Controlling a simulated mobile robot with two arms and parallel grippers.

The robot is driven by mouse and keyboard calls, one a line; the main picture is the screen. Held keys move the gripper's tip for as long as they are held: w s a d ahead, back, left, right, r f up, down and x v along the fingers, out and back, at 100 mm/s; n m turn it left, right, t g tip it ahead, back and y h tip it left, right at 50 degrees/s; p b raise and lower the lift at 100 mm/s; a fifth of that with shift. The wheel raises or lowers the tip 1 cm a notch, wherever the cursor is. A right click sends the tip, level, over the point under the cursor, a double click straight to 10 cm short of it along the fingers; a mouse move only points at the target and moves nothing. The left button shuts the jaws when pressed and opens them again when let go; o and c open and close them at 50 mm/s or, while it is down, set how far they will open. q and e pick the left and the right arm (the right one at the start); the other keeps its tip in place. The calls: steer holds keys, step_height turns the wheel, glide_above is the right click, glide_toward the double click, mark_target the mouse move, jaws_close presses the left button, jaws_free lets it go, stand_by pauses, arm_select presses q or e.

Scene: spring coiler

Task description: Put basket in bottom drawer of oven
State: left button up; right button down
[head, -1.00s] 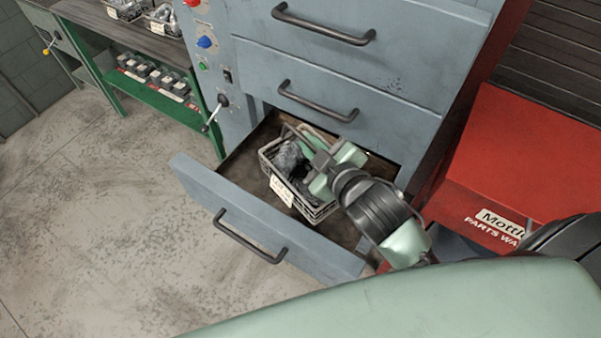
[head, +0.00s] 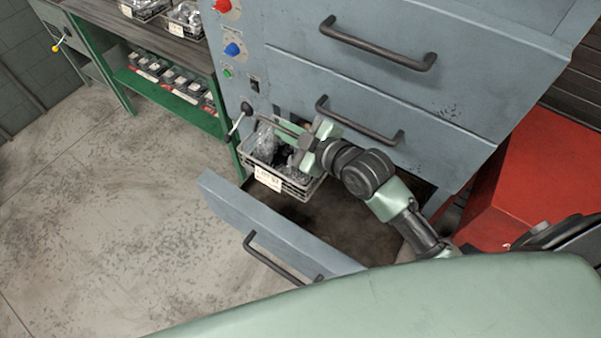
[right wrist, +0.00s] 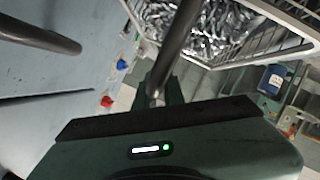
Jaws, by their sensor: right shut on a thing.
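The wire basket (head: 290,187) has a paper label and holds metal parts, some in clear wrapping. It hangs over the rear left corner of the open bottom drawer (head: 345,220), close to the oven's front, and appears raised above the drawer floor. My right gripper (head: 303,150) is shut on the basket, apparently at its handle; the gripper partly hides the basket. In the right wrist view the basket (right wrist: 295,45) shows at the top, with a dark bar running down to the gripper. The oven (head: 400,90) stands behind. My left gripper is not in view.
The bottom drawer's front panel (head: 270,225) is pulled out and its visible floor is bare. Two upper drawers with dark handles are shut. A lever (head: 243,112) sits left of the basket. A green workbench (head: 170,95) stands left, a red cabinet (head: 545,170) right.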

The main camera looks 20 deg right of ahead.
mark_target(288, 159)
step_height(288, 159, down, 11)
step_height(288, 159, down, 5)
steer(key=shift+r+b, duration=0.2)
steer(key=shift+b, duration=0.1)
steer(key=shift+f, duration=0.1)
steer(key=c, duration=1.5)
jaws_free()
steer(key=shift+f, duration=0.1)
